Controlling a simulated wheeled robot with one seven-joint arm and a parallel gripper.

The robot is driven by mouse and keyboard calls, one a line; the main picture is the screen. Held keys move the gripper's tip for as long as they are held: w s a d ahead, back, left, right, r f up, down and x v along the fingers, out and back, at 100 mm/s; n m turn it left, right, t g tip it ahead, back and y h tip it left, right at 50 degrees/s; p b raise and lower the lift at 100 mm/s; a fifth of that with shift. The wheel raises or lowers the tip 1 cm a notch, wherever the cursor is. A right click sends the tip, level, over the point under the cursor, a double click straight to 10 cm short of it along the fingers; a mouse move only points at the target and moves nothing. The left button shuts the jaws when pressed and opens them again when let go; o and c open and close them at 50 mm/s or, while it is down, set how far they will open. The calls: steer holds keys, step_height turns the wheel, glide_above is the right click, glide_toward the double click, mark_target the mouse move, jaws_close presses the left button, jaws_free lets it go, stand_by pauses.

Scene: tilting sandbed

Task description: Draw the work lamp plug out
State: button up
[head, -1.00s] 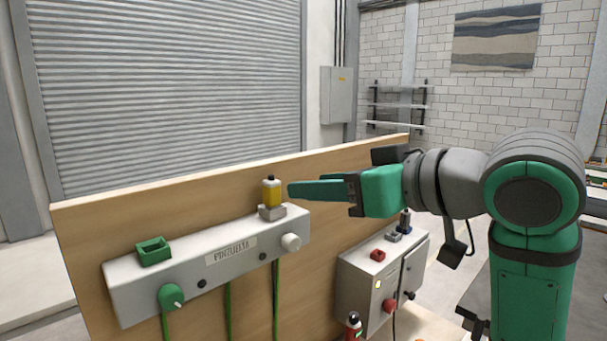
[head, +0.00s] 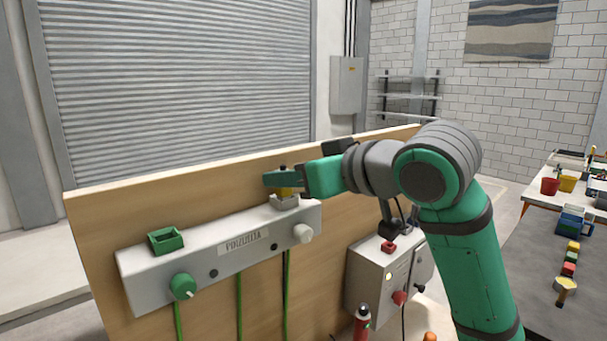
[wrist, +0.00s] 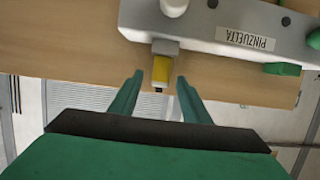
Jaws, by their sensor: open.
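A yellow plug with a dark end (head: 285,191) stands upright in a grey socket (head: 285,202) at the right end of a long grey panel. No marking shows that it is the work lamp's. In the wrist view the plug (wrist: 161,72) lies between the fingers of my gripper (wrist: 159,77), with a gap on each side. In the head view my gripper (head: 268,180) is level with the plug, and its green fingers hide part of it. My gripper is open and holds nothing.
The grey panel (head: 215,270) carries a green open holder (head: 165,240), a green knob (head: 182,287) and a white knob (head: 303,233), with green cables below. A wooden board (head: 120,205) stands behind. A grey box (head: 372,275) with a red socket sits lower right.

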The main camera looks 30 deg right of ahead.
mark_target(271, 158)
steer(key=shift+w, duration=0.25)
jaws_close()
steer(key=shift+r, duration=0.1)
steer(key=shift+r, duration=0.7)
steer(key=shift+r, duration=0.15)
steer(key=shift+r, duration=0.65)
steer(key=shift+r, duration=0.1)
